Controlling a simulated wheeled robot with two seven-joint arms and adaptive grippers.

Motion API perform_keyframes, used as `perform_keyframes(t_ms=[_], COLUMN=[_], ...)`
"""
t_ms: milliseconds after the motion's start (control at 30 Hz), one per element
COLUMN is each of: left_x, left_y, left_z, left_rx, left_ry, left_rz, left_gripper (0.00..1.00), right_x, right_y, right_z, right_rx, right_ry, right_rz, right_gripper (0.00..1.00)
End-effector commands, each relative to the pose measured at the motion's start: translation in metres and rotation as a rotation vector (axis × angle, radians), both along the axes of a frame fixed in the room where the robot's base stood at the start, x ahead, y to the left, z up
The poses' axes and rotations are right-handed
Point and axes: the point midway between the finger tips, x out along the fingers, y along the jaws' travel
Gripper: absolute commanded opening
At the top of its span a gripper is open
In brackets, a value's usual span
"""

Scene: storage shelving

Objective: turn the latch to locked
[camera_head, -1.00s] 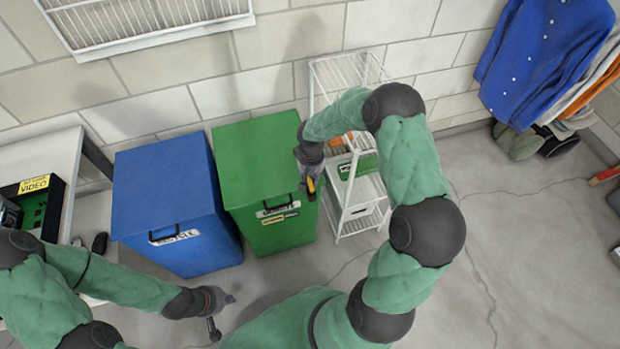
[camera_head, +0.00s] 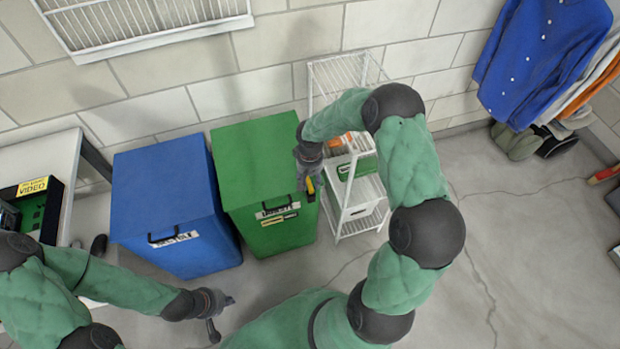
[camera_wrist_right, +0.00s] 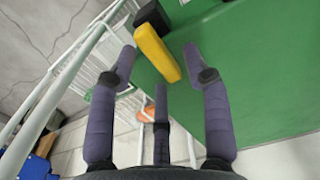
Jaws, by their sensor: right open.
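The latch is a yellow bar handle (camera_wrist_right: 157,52) on a black mount (camera_wrist_right: 152,18), fixed to the face of the green bin (camera_wrist_right: 245,60). In the head view the yellow handle (camera_head: 311,185) shows small at the upper right of the green bin's front (camera_head: 275,226). My right gripper (camera_wrist_right: 158,60) is open, with one finger on each side of the handle in the wrist view and a third finger below. I cannot tell whether any finger touches it. My left gripper (camera_head: 222,312) has its fingers apart, empty, low in front of the blue bin.
The blue bin (camera_head: 165,190) stands left of the green bin. A white wire shelf (camera_head: 358,215) stands close on the green bin's right, beside my right gripper. A table (camera_head: 40,155) is at the far left. Clothes (camera_head: 545,60) hang at the right. The floor at right is mostly clear.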

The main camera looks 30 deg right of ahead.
Motion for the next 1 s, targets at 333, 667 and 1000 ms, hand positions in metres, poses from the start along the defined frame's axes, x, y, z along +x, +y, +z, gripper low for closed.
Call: perform_keyframes(t_ms=[333,667,1000], left_x=[0.000,0.000,0.000], left_y=[0.000,0.000,0.000], left_z=[0.000,0.000,0.000], left_rx=[0.000,0.000,0.000], left_ry=[0.000,0.000,0.000], left_rz=[0.000,0.000,0.000], left_gripper=[0.00,0.00,0.00], right_x=[0.002,0.001,0.000], right_y=[0.000,0.000,0.000], right_z=[0.060,0.109,0.117], right_rx=[-0.001,-0.001,0.000], right_ry=[-0.006,-0.004,-0.001], right_rz=[-0.001,-0.001,0.000], right_gripper=[0.49,0.49,0.49])
